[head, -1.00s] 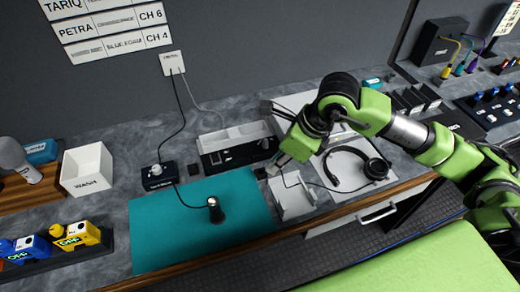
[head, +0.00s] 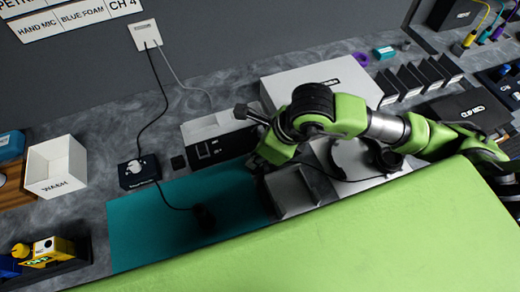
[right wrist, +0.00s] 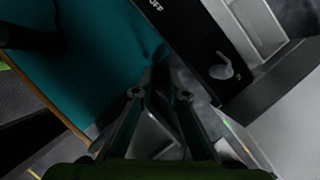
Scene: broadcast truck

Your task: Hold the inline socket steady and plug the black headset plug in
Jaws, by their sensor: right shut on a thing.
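The inline socket (head: 204,216) is a short black cylinder on the teal mat (head: 150,235), in shadow, with its cable running to a small black box (head: 139,172). My right gripper (head: 258,163) is at the mat's right end, right of and beyond the socket, clearly apart from it. In the right wrist view its fingers (right wrist: 155,68) are closed together over the mat's edge. They appear shut on the black headset plug, which is too dark to make out. The headset (head: 388,158) lies to the right, partly hidden by my arm. My left gripper is out of view.
A switch box (head: 215,148) with a pale tray stands behind the mat; its white knob (right wrist: 222,68) shows close to my right gripper. A grey metal holder (head: 290,190) is right of the mat. My green body covers the front.

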